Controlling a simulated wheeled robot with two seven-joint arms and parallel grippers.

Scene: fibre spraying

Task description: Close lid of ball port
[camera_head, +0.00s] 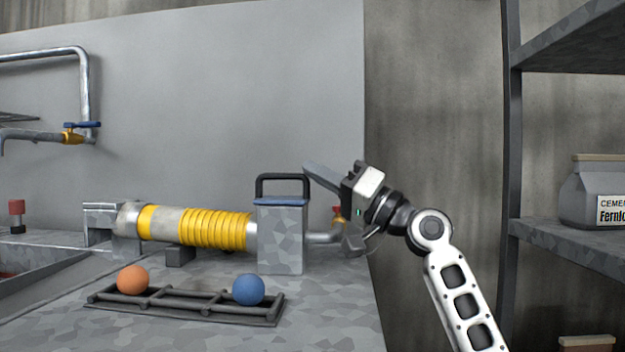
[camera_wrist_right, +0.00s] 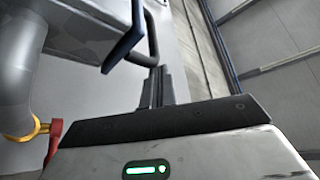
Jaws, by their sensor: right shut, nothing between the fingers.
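The ball port is a grey speckled box (camera_head: 281,240) at the right end of the yellow hose cylinder. Its blue lid (camera_head: 281,202) appears to lie flat across the top, with a dark upright handle (camera_head: 282,178) on it. Whether it is fully seated I cannot tell. My right gripper (camera_head: 307,169) is shut and empty, its fingertips close to the right of the handle. In the right wrist view the shut fingers (camera_wrist_right: 158,75) point toward the dark handle (camera_wrist_right: 151,38) and the lid's blue edge (camera_wrist_right: 124,47). My left gripper is out of view.
An orange ball (camera_head: 133,280) and a blue ball (camera_head: 248,289) sit in a dark rack (camera_head: 190,305) in front of the box. The yellow ribbed cylinder (camera_head: 215,229) lies to its left. A shelf (camera_head: 575,248) with a cement bag (camera_head: 595,195) stands at the right.

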